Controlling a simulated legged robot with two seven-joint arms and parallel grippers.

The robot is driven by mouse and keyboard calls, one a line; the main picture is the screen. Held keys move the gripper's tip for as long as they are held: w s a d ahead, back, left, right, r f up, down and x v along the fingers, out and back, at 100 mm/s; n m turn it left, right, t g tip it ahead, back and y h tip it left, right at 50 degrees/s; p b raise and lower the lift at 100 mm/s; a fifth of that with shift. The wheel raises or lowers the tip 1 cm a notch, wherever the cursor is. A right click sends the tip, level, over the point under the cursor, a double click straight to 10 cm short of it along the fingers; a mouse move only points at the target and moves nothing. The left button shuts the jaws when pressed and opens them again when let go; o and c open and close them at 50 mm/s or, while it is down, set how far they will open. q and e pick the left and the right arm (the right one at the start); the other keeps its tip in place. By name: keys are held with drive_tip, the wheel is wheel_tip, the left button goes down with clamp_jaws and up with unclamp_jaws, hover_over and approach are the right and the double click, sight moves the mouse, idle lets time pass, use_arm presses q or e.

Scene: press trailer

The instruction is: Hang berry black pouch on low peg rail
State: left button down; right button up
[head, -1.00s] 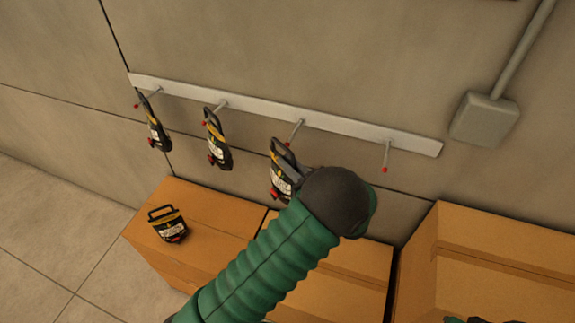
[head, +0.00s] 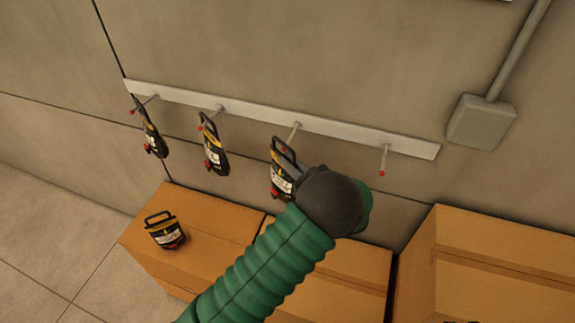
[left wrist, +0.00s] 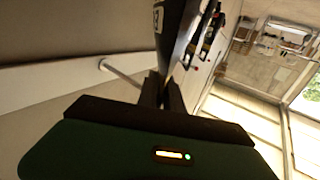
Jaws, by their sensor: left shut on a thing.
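The low peg rail (head: 345,131) is a pale strip on the wall with red-tipped pegs. Two black pouches, one at the far left (head: 152,133) and one beside it (head: 213,148), hang from its left pegs. My left gripper (head: 291,172) is shut on a third black pouch (head: 280,174) with a yellow band and white label, at the third peg. Whether its handle loop is around that peg cannot be told. In the left wrist view the held pouch (left wrist: 176,35) rises edge-on from the fingers. The rightmost peg (head: 384,160) is empty. My right gripper is not clearly seen.
Another black pouch (head: 165,231) stands on the left cardboard box (head: 205,215). More boxes, including a large one at the right (head: 490,265), line the wall below the rail. A grey wall box with conduit (head: 480,122) is at the upper right.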

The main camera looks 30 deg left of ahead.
use_arm(q)
drive_tip(key=shift+w+a+r+b, duration=0.1)
drive_tip(key=shift+w+a+b, duration=0.15)
drive_tip(key=shift+w, duration=0.65)
drive_tip(key=shift+w+a+r+b, duration=0.1)
drive_tip(key=shift+w+a+b, duration=0.15)
drive_tip(key=shift+w, duration=0.65)
drive_tip(key=shift+w+f+b, duration=0.45)
drive_tip(key=shift+f+b, duration=0.3)
drive_tip(key=shift+b, duration=0.05)
